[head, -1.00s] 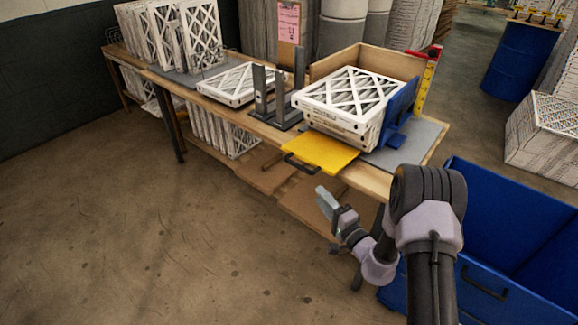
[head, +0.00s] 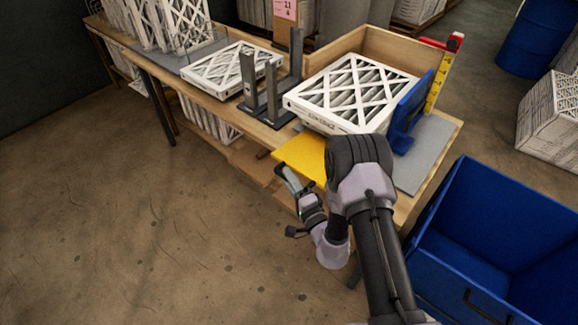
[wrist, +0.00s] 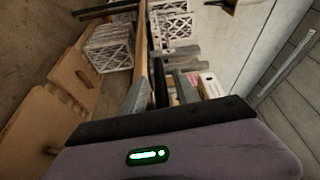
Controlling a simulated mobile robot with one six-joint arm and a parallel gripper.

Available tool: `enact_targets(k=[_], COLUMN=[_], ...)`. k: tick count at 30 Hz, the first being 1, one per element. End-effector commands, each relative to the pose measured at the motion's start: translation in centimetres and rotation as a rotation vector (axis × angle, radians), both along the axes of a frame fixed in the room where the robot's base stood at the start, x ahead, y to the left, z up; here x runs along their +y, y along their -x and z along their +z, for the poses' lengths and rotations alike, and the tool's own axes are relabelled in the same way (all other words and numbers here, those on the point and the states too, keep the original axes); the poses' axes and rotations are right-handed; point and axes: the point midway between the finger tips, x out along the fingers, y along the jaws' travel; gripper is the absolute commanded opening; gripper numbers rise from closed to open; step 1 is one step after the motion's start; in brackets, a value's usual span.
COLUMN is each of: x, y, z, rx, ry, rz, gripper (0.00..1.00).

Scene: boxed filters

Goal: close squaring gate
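The yellow plate (head: 300,153), which looks like the squaring gate, lies flat and sticks out from the front edge of the bench, in front of the stacked white-framed filters (head: 352,92). Its dark front handle cannot be made out now; my gripper and arm cover that area. My gripper (head: 284,173) is at the plate's front-left edge in the head view. A blue upright plate (head: 410,112) stands at the right of the stack.
Dark upright posts (head: 270,85) stand left of the stack, with another filter (head: 230,66) beyond. A wooden backboard (head: 375,50) and a yellow ruler (head: 440,80) border the stack. A blue bin (head: 480,215) is at the right. The floor at left is clear.

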Motion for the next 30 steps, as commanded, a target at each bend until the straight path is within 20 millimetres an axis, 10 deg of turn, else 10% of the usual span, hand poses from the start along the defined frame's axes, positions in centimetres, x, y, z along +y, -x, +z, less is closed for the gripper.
enact_targets(k=[9, 15, 30], x=[0.17, 0.17, 0.16], y=[0.14, 0.13, 0.11], z=[0.00, 0.01, 0.03], rx=[0.000, 0.000, -0.001], ry=[0.000, 0.000, -0.001], rz=[-0.001, -0.001, -0.001], gripper=[0.36, 0.00, 0.00])
